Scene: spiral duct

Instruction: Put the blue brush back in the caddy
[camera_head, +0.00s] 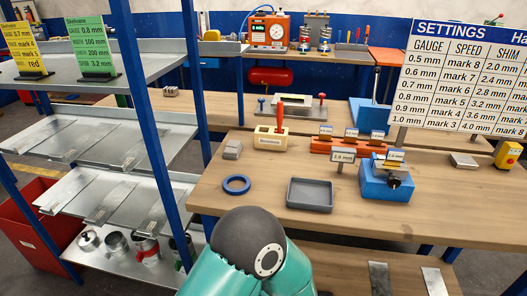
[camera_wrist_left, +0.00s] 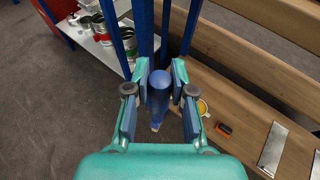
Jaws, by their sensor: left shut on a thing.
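The blue brush (camera_wrist_left: 158,98) shows in the left wrist view, with its rounded blue end toward the camera. My left gripper (camera_wrist_left: 159,76) is shut on it, one finger at each side; the brush's far end is partly hidden. Neither gripper shows in the head view; only a teal arm link of mine with a dark joint is at the bottom centre.
A blue ring (camera_head: 236,184), a grey tray (camera_head: 310,194) and a blue device (camera_head: 386,184) sit on the workbench (camera_head: 440,207). A shelf rack with blue posts (camera_head: 133,95) stands left. In the wrist view, metal strips (camera_wrist_left: 272,148) and a yellow round thing (camera_wrist_left: 202,107) lie on a lower board.

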